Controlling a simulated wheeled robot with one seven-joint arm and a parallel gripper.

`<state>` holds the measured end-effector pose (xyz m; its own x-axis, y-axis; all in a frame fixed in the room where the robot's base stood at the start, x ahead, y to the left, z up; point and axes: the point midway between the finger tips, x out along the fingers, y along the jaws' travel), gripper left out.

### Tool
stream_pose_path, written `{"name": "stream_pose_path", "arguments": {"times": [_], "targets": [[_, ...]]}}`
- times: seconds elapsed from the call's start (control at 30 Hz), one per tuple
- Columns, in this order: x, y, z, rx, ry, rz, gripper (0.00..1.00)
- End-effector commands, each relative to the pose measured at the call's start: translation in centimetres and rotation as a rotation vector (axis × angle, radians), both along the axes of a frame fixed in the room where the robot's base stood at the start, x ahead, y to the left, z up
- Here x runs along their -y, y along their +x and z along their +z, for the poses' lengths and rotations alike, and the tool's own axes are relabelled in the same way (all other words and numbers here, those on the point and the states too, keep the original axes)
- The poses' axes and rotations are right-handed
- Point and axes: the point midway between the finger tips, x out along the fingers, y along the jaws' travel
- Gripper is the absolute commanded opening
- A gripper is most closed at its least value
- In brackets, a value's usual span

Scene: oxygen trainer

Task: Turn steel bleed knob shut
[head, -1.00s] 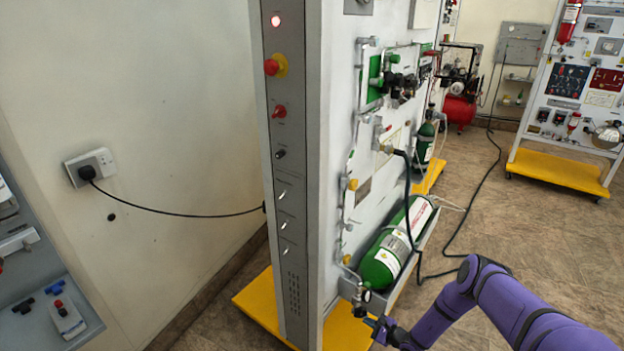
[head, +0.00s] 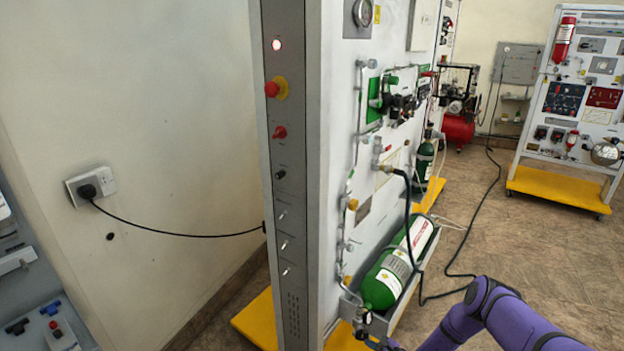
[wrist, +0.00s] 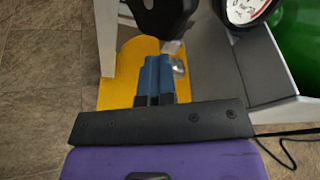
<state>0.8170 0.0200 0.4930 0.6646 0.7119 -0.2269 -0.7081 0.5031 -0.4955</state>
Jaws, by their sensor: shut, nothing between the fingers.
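A small steel knob (wrist: 179,67) shows in the wrist view, just right of the fingertips of my gripper (wrist: 160,60). The blue fingers are together with nothing between them. They are beside the knob; I cannot tell whether they touch it. A black valve part (wrist: 165,18) with a pale stem hangs just beyond the tips. The knob is too small to make out in the head view, where the valve end of the green cylinder (head: 381,284) is at the bottom and my gripper is mostly cut off below.
A round gauge (wrist: 246,8) and a grey tray edge (wrist: 262,65) are close on the right in the wrist view. The yellow foot (wrist: 117,88) lies below. A black hose (head: 408,215) hangs in front of the panel (head: 345,120). Open floor (head: 535,260) lies to the right.

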Motion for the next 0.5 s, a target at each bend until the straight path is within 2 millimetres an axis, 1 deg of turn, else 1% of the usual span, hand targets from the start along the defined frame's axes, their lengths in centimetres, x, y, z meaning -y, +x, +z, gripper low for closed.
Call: {"name": "stream_pose_path", "arguments": {"times": [0.03,0.5], "targets": [[-0.47,1.30,1.06,0.024,0.009,-0.003,0.00],[0.20,2.25,1.72,0.029,0.011,-0.005,0.00]]}}
